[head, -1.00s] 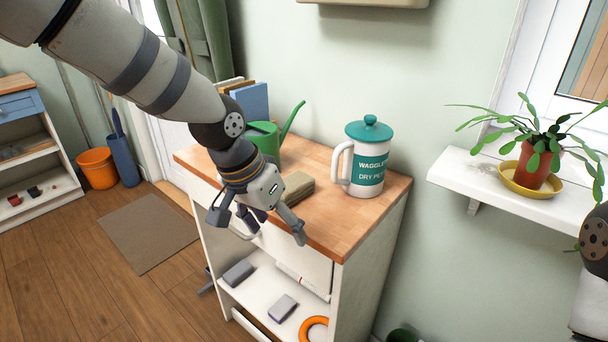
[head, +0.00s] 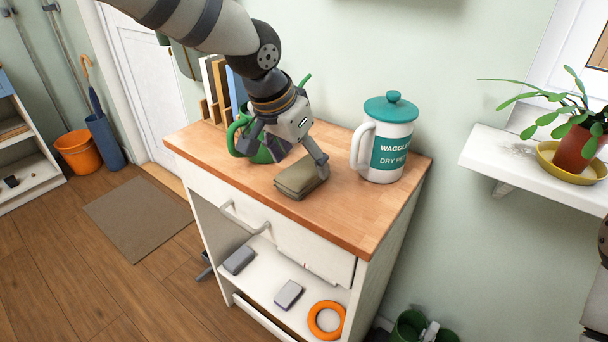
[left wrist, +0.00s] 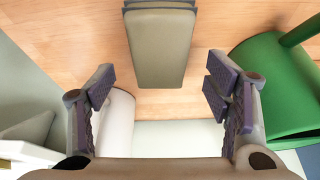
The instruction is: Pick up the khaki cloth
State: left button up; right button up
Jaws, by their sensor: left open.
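The khaki cloth (head: 296,182) lies folded in a thick pad on the wooden top of the white cabinet. My left gripper (head: 286,158) is open and empty, just above and behind the cloth in the head view, with one finger overlapping its far edge. In the left wrist view the cloth (left wrist: 160,48) shows at the top centre, ahead of the two spread fingers (left wrist: 160,98) and not between them. I cannot tell whether a finger touches it. My right gripper is not in view.
A white canister with a teal lid (head: 388,140) stands right of the cloth. A green watering can (head: 243,138) is close behind my left gripper and also shows in the left wrist view (left wrist: 275,85). Upright books (head: 217,90) stand at the back left. The front of the top (head: 345,222) is clear.

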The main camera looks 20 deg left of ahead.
aim_at(304, 168)
pick_arm(q)
jog(key=x, duration=0.3)
jog(key=shift+f, duration=0.25)
jog(key=shift+r, duration=0.15)
jog(key=shift+f, duration=0.25)
jog(key=c, duration=1.1)
